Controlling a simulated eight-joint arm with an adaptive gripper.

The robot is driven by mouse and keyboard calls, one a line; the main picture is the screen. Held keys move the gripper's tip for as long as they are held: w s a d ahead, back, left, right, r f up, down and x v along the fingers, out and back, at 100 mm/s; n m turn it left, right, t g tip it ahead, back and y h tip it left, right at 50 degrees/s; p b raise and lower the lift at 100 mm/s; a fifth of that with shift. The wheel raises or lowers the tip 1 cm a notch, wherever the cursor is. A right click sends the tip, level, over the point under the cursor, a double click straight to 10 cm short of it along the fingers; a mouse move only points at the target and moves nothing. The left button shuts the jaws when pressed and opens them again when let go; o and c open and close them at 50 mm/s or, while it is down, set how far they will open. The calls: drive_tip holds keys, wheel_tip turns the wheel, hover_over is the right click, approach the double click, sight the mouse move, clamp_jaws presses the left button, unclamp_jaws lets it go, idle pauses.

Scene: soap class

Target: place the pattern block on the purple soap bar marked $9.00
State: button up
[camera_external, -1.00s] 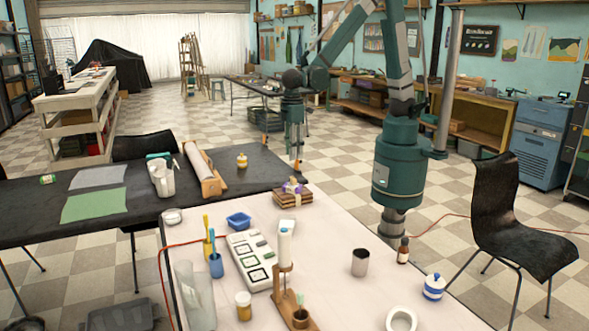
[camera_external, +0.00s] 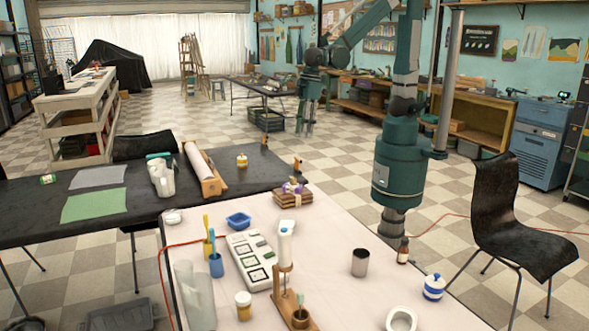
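My gripper (camera_external: 308,131) hangs fingers down, high above the far end of the tables. Its fingers are small here; I see nothing held between them, but cannot tell how far apart they are. A brown stacked item with purple on top (camera_external: 291,196) lies at the far edge of the pale table. A white tray (camera_external: 243,241) holds several small blocks or bars with dark and green parts. I cannot make out a purple bar marked $9.00 or read any price, and I cannot tell which item is the pattern block.
A small dark and orange item (camera_external: 297,166) stands by the black table's (camera_external: 140,216) right corner. On the pale table (camera_external: 325,230) are a blue dish (camera_external: 238,221), a wooden stand (camera_external: 285,270), a metal cup (camera_external: 360,263) and a brown bottle (camera_external: 403,251). The middle right is mostly clear.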

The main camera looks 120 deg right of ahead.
drive_tip(key=s+d+r+t, duration=0.1)
drive_tip(key=s+r+t, duration=0.1)
drive_tip(key=s+r, duration=0.3)
drive_tip(key=s+d+r+t, duration=0.1)
drive_tip(key=s+r+t, duration=0.2)
drive_tip(key=s, duration=0.9)
drive_tip(key=shift+r, duration=0.9)
drive_tip(key=shift+f, duration=0.15)
